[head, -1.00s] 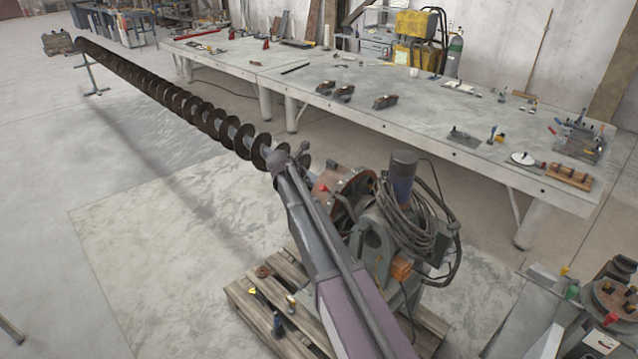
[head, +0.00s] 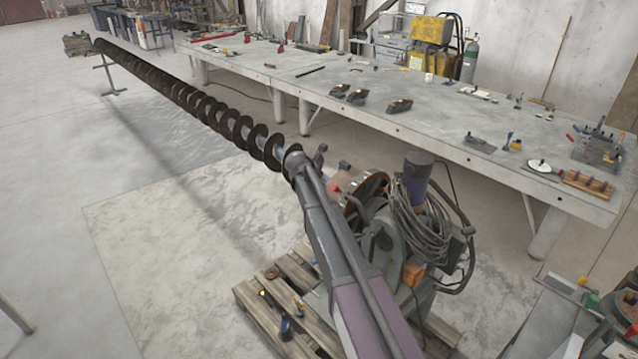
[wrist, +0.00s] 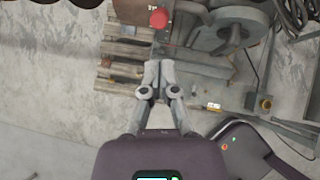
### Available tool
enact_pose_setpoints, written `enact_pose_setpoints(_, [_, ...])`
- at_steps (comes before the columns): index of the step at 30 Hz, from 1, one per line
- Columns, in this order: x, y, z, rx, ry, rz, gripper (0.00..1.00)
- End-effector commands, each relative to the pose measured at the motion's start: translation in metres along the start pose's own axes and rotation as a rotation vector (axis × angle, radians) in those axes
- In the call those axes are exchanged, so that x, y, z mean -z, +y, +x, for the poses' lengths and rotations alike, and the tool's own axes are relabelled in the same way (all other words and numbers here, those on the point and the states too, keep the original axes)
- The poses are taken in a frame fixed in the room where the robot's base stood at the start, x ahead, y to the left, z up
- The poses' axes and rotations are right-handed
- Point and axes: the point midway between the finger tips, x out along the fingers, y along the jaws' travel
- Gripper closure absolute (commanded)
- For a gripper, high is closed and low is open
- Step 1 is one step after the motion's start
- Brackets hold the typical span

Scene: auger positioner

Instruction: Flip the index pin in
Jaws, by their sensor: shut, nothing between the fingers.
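A red round knob (wrist: 158,19) shows at the top of the wrist view, on a rusty plate of the positioner. It may be the index pin's handle; I cannot tell the pin's position. In the head view the red knob (head: 334,188) sits at the left edge of the positioner's rusty round faceplate (head: 372,188), close beside my arm. My gripper (wrist: 158,66) is shut and empty, its fingertips together below the knob in the wrist view and apart from it in the picture. In the head view I cannot make out the fingers; my arm covers part of the positioner.
The long auger (head: 185,92) runs from the positioner to the far left. A wooden pallet (head: 262,312) lies under the positioner, with small items on it. Coiled cables (head: 420,215) hang on the positioner's right. A long grey workbench (head: 455,115) stands behind.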

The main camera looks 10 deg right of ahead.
Motion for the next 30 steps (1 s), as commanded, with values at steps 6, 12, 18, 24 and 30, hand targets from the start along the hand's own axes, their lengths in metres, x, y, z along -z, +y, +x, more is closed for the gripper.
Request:
enact_pose_setpoints(6, [0.002, 0.001, 0.027, 0.0, -0.001, 0.001, 1.0])
enact_pose_setpoints(12, [0.002, 0.001, 0.048, -0.001, -0.001, 0.001, 1.0])
enact_pose_setpoints(18, [0.002, 0.001, 0.069, 0.0, -0.001, 0.0, 1.0])
enact_pose_setpoints(24, [0.002, 0.001, 0.087, 0.0, 0.0, 0.001, 1.0])
enact_pose_setpoints(30, [0.001, 0.001, 0.098, -0.001, 0.0, 0.0, 1.0])
